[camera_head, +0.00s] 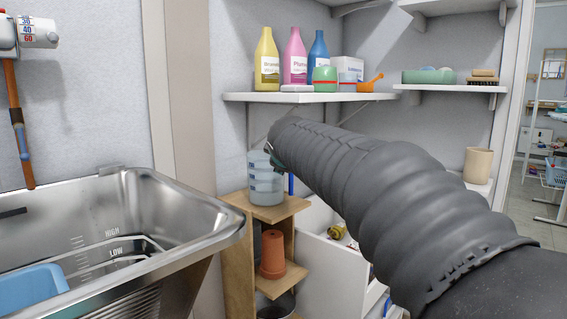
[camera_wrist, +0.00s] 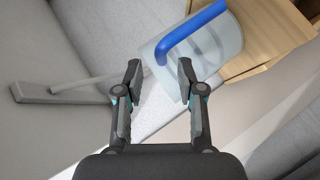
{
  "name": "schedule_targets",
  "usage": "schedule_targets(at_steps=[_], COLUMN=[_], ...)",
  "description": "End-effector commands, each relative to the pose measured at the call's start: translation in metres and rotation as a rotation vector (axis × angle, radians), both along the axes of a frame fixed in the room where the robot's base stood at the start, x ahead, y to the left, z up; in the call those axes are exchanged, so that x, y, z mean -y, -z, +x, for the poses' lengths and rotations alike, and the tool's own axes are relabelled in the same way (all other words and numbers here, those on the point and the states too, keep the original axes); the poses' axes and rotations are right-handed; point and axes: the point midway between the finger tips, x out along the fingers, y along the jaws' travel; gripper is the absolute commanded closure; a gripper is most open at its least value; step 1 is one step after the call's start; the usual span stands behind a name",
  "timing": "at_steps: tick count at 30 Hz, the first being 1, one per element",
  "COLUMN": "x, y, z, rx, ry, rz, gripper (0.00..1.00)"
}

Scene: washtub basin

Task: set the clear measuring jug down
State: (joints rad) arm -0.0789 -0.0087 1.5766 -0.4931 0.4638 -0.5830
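The clear measuring jug (camera_head: 265,182) stands upright on top of a small wooden shelf unit (camera_head: 292,207) in the head view. In the wrist view the jug (camera_wrist: 218,42) is at the top, over the wood, with its blue handle (camera_wrist: 190,32) facing the camera. My gripper (camera_wrist: 160,72) is open, its two fingers apart with nothing visibly held between them. The handle's near end lies just beyond the gap between the fingertips. The right fingertip overlaps the jug's edge in the picture; I cannot tell whether they touch. In the head view my arm hides most of the gripper.
A steel washtub (camera_head: 180,205) with a blue basin (camera_head: 32,288) in it is at left. A wall shelf (camera_head: 310,97) with several bottles hangs above the jug. A terracotta pot (camera_head: 272,254) sits lower in the wooden unit. A beige cup (camera_head: 478,165) stands at right.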

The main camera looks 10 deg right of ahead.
Motion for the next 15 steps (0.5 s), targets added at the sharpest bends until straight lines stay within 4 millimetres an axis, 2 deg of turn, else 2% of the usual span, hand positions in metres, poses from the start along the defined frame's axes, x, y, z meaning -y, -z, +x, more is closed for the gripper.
schedule_targets(at_steps=[9,15], x=[-0.009,-0.013], y=[-0.026,-0.036], z=[-0.058,-0.082], rx=[0.003,0.001], ry=[-0.001,-0.002], rz=[0.0,0.001], gripper=[0.61,0.61])
